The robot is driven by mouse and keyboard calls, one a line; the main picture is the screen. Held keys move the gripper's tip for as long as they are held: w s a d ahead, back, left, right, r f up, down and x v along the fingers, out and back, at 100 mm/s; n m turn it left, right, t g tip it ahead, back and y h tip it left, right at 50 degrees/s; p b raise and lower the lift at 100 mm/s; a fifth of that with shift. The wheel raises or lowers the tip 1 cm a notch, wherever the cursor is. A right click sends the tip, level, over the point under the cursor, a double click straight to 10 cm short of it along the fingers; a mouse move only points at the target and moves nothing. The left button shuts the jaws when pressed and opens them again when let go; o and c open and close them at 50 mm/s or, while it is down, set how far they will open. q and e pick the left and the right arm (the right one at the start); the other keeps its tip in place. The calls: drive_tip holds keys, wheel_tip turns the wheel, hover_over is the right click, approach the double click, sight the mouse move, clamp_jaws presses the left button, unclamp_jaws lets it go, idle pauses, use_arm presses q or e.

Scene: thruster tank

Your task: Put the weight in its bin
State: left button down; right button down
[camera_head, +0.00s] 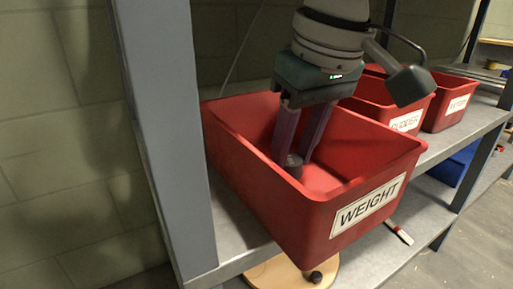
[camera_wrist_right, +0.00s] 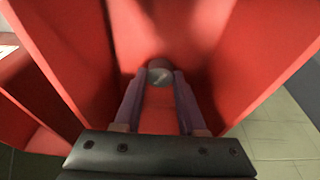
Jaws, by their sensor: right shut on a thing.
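The weight's bin (camera_head: 238,158) is a red open-topped box with a white "WEIGHT" label, on a grey metal shelf behind an upright post. My right gripper (camera_head: 297,156) reaches down inside it, its two purple fingers shut on the weight (camera_head: 293,166), a small dark grey piece low in the bin. In the right wrist view the weight (camera_wrist_right: 160,76) shows as a round grey end between the fingertips, with red bin walls around it. I cannot tell whether it touches the bin floor. My left gripper is not in view.
A red bin labelled "RUDDER" (camera_head: 404,122) and another red labelled bin (camera_head: 456,104) stand to the right. The grey post (camera_head: 165,130) rises close to the left of the weight's bin. A lower shelf holds a round wooden piece (camera_head: 290,274) and a blue bin (camera_head: 455,163).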

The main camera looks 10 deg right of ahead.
drive_tip(key=shift+f, duration=0.65)
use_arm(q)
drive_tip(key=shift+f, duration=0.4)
use_arm(e)
drive_tip(key=shift+s, duration=0.1)
drive_tip(key=shift+d, duration=0.1)
drive_tip(key=shift+f, duration=0.1)
drive_tip(key=shift+c, duration=2.4)
unclamp_jaws()
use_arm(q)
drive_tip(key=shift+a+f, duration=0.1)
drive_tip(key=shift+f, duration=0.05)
use_arm(e)
drive_tip(key=shift+r, duration=0.5)
use_arm(q)
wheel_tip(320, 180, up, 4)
drive_tip(key=p, duration=0.3)
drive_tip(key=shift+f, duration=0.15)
use_arm(e)
drive_tip(key=v, duration=0.6)
drive_tip(key=shift+r, duration=0.4)
